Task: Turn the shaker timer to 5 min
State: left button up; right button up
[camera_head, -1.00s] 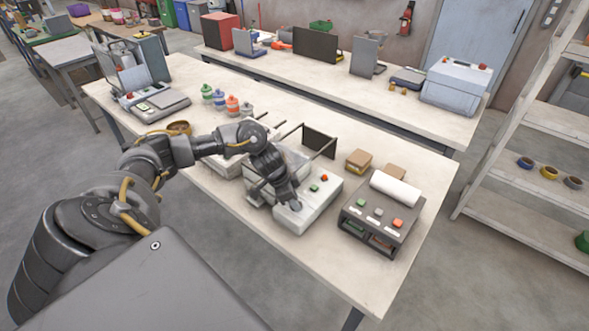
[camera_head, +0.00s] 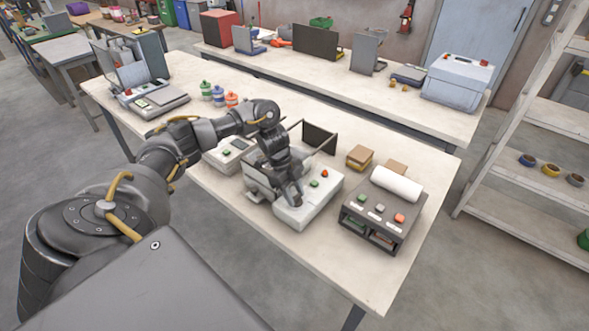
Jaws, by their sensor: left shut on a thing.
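The shaker (camera_head: 318,200) is a pale box-shaped machine near the front of the table, with a green button (camera_head: 314,183) and a red button (camera_head: 325,173) on its top. My left gripper (camera_head: 294,202) points down onto the near left part of that top. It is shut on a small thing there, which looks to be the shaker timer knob. The fingers hide the knob, so its setting cannot be read. My right gripper is not in view.
A dark control unit with a white roll (camera_head: 396,184) stands right of the shaker. A dark upright panel on a frame (camera_head: 320,138) rises behind it. Small brown boxes (camera_head: 361,156) lie behind right, and a pale device (camera_head: 228,152) stands to the left.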

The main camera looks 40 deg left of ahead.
pick_arm(q)
jog(key=shift+w+m, duration=0.1)
jog(key=shift+m, duration=0.3)
jog(key=o, duration=1)
jog(key=v, duration=1.1)
jog(key=shift+w+d, duration=0.1)
jog(key=shift+w, duration=0.05)
